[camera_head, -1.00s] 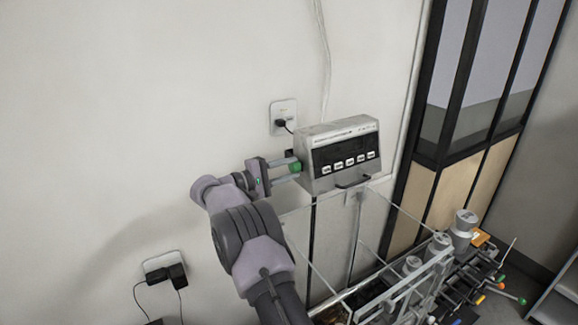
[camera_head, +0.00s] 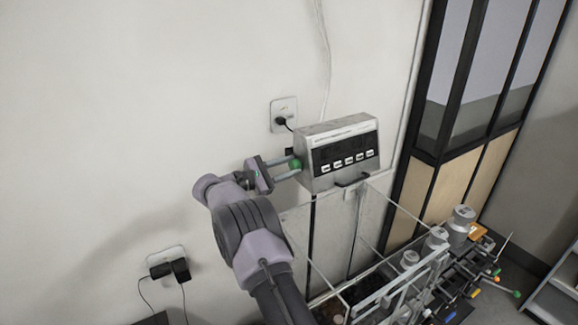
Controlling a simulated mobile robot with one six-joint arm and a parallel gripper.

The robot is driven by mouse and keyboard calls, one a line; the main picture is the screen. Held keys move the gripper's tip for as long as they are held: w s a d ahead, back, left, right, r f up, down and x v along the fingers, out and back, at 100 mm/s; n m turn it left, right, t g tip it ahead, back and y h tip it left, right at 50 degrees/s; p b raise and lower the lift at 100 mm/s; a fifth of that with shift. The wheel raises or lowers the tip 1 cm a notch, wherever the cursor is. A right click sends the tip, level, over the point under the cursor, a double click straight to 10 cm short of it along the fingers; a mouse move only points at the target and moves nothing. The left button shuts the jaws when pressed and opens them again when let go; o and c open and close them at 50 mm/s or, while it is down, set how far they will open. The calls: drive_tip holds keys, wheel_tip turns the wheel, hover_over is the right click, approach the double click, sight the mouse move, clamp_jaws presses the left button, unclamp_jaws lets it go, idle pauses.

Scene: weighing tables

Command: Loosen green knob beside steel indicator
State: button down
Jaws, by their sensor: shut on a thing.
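The steel indicator (camera_head: 340,153) is a grey box with a dark front panel and a row of pale buttons, mounted on a post. The green knob (camera_head: 296,164) sits at its left side. My gripper (camera_head: 290,167) reaches the knob from the left, its two fingers around it and shut on it. The knob's far side, towards the indicator, is partly hidden.
A wall socket with a black plug (camera_head: 283,116) is just above and left of the indicator. Clear panels (camera_head: 330,235) stand below it. Several steel weights (camera_head: 437,238) and coloured-tipped parts are at lower right. Another socket with plugs (camera_head: 168,266) is at lower left.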

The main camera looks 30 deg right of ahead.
idle(0.4)
drive_tip(key=c, duration=1)
unclamp_jaws()
drive_tip(key=shift+a, duration=0.1)
drive_tip(key=w+a+b, duration=0.1)
drive_tip(key=a+b, duration=0.1)
drive_tip(key=a, duration=1.5)
drive_tip(key=shift+a+b, duration=0.15)
drive_tip(key=shift+b, duration=0.2)
